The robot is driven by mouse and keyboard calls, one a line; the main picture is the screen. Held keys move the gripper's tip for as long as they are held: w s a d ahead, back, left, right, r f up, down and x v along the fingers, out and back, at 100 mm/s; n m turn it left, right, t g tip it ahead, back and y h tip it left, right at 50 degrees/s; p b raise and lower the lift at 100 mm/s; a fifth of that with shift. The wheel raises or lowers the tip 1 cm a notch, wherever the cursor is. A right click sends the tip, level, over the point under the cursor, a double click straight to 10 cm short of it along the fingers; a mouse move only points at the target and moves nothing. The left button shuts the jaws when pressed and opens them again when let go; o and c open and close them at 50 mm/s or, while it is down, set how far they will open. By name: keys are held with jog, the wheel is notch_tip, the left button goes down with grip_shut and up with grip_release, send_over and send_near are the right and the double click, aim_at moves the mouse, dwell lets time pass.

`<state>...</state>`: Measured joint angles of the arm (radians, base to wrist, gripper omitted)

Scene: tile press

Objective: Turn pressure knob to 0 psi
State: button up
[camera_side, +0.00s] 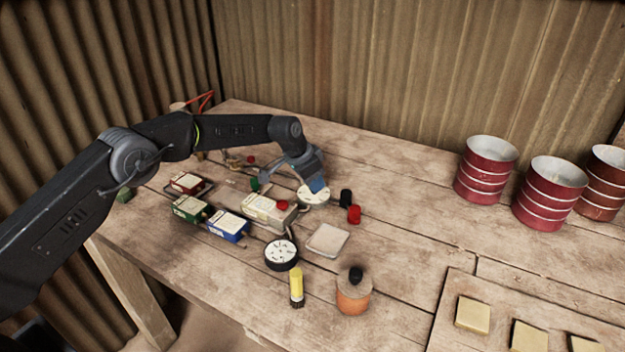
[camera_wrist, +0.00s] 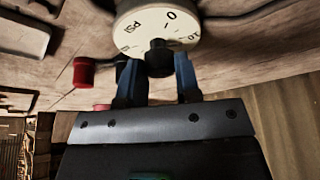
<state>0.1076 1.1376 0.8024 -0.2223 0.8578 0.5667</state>
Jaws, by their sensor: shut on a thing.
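The pressure dial is a white round disc marked PSI (camera_wrist: 140,24), with a 0 near the middle of its face and a black knob (camera_wrist: 159,60) at its lower edge. In the side view the white dial (camera_side: 312,199) lies on the bench under my gripper (camera_side: 316,182). In the wrist view the blue fingers of my gripper (camera_wrist: 158,78) are closed on the two sides of the black knob. The dial's upper part is cut off by the frame, and my fingers cover part of the knob.
A second dial, black-rimmed (camera_side: 281,255), stands nearer the front. A red cap (camera_side: 354,214) and a black cap (camera_side: 346,197) lie just right of the gripper. Boxes of several colours (camera_side: 229,225) sit left. Ringed red cans (camera_side: 486,170) stand at right.

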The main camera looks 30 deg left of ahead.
jog(key=n+y, duration=0.1)
jog(key=n, duration=0.2)
jog(key=n+y, duration=0.1)
jog(key=n, duration=0.3)
jog(key=shift+d+t+y, duration=0.15)
jog(key=shift+t+y, duration=0.25)
jog(key=n+y, duration=0.1)
jog(key=n, duration=0.2)
jog(key=n+y, duration=0.1)
jog(key=n, duration=0.2)
jog(key=shift+g, duration=0.4)
jog(key=shift+n, duration=0.5)
jog(key=o, duration=0.9)
jog(key=v, duration=1.4)
jog(key=shift+w+d, duration=0.15)
jog(key=shift+d, duration=0.05)
